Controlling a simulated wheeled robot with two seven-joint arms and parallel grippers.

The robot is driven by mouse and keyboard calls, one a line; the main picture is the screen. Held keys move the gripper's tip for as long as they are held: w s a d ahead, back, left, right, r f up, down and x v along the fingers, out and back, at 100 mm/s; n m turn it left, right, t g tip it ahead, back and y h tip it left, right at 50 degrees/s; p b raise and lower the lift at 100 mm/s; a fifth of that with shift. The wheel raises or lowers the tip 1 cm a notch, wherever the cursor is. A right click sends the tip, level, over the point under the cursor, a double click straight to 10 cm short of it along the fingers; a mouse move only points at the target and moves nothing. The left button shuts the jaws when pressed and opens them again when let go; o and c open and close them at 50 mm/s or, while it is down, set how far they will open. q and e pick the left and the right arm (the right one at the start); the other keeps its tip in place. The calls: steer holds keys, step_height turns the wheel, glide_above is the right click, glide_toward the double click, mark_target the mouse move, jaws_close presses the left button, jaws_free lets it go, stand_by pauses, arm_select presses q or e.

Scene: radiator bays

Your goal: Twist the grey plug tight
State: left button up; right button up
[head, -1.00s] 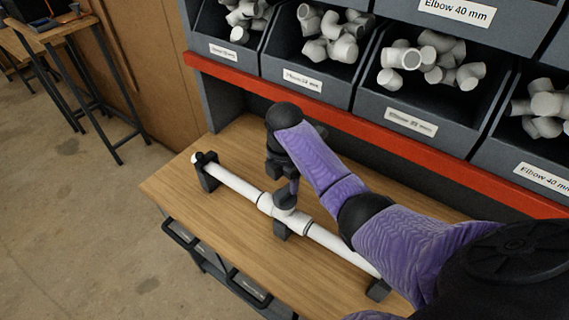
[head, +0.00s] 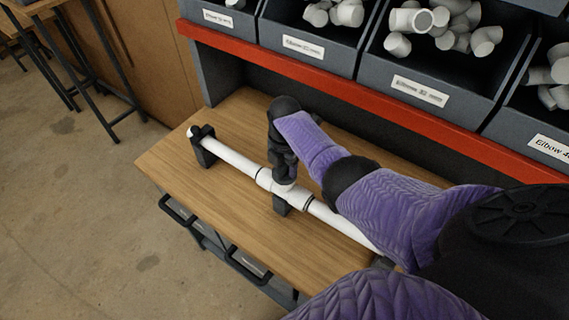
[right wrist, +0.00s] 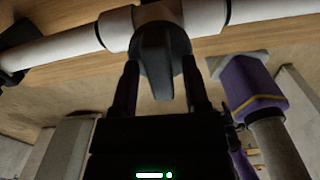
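The grey plug (right wrist: 157,55) is a dark knob with a tapering grip, on the side of the white tee fitting (right wrist: 122,28) in the right wrist view. My right gripper (right wrist: 160,68) has one finger on each side of the plug, with gaps visible beside its narrow grip. In the head view my right gripper (head: 285,179) points down at the tee (head: 266,180) and hides most or all of the plug. The tee is part of a white pipe (head: 232,159). My left gripper is not visible.
Black supports (head: 203,149) hold the pipe above the wooden bench (head: 187,174). A red-edged shelf (head: 340,95) with grey bins of white fittings stands behind. Bare bench lies in front of the pipe and at its left end.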

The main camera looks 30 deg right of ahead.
jaws_close()
steer(key=m+p, duration=0.1)
steer(key=m, duration=0.3)
steer(key=shift+r, duration=0.1)
steer(key=m+p, duration=0.1)
steer(key=m, duration=0.3)
steer(key=shift+m, duration=0.3)
steer(key=m, duration=0.4)
steer(key=shift+m+p, duration=0.4)
steer(key=shift+m, duration=1.7)
